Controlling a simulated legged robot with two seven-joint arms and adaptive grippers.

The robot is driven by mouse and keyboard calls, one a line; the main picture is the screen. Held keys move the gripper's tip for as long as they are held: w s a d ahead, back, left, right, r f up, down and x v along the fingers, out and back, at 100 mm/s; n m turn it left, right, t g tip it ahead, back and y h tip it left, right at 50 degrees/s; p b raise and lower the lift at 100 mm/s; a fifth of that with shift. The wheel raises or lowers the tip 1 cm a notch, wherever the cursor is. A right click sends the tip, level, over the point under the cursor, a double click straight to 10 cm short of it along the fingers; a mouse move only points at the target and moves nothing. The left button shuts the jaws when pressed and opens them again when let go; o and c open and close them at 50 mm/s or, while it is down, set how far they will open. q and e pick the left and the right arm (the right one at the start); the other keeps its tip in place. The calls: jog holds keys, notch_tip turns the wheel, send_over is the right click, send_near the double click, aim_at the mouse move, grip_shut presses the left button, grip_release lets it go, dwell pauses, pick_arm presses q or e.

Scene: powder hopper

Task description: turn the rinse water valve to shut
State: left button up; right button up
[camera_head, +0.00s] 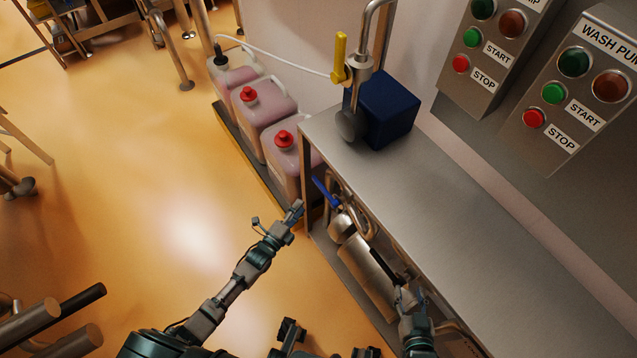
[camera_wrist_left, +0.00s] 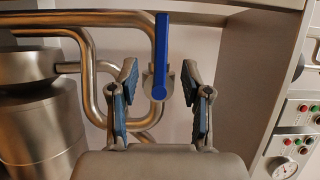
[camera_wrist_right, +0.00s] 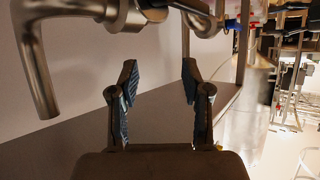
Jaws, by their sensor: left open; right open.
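A valve with a blue lever (camera_head: 325,192) sits on the steel pipework under the counter. In the left wrist view the blue lever (camera_wrist_left: 161,55) points up from its pivot, in line with the pipe stretch behind it. My left gripper (camera_head: 295,211) is open and empty, just left of the lever. In its wrist view the left fingertips (camera_wrist_left: 160,82) stand on either side of the lever's lower part, apart from it. My right gripper (camera_head: 410,296) is open and empty by the counter's front; its fingertips (camera_wrist_right: 159,82) also show in its wrist view. No valve label is visible.
A tap with a yellow lever (camera_head: 340,58) and a dark blue box (camera_head: 389,108) stand at the far end of the steel counter (camera_head: 440,190). A steel cylinder (camera_head: 367,278) sits below it.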

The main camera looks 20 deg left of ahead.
aim_at(318, 188)
pick_arm(q)
jog(key=b+x, duration=0.1)
jog(key=x, duration=0.3)
jog(key=d+b+x, duration=0.1)
jog(key=x, duration=0.3)
jog(key=shift+w+d+f, duration=0.1)
jog(key=shift+w+d, duration=0.05)
jog(key=shift+d, duration=0.15)
jog(key=b+x, duration=0.1)
jog(key=x, duration=0.2)
jog(key=shift+a, duration=0.2)
jog(key=shift+w+a, duration=0.2)
jog(key=shift+a, duration=0.1)
pick_arm(e)
notch_tip(318, 188, up, 8)
jog(key=w+a+t+y, duration=0.1)
jog(key=w+t+y, duration=0.1)
jog(key=t, duration=0.4)
jog(key=shift+w+a+t, duration=0.2)
jog(key=shift+w+t, duration=0.1)
jog(key=shift+w, duration=0.15)
pick_arm(q)
jog(key=shift+d, duration=0.2)
jog(key=shift+c, duration=1.4)
jog(key=shift+d, duration=0.2)
grip_shut()
pick_arm(e)
jog(key=shift+w+d+f, duration=0.1)
jog(key=shift+d+f, duration=0.1)
jog(key=shift+d, duration=0.2)
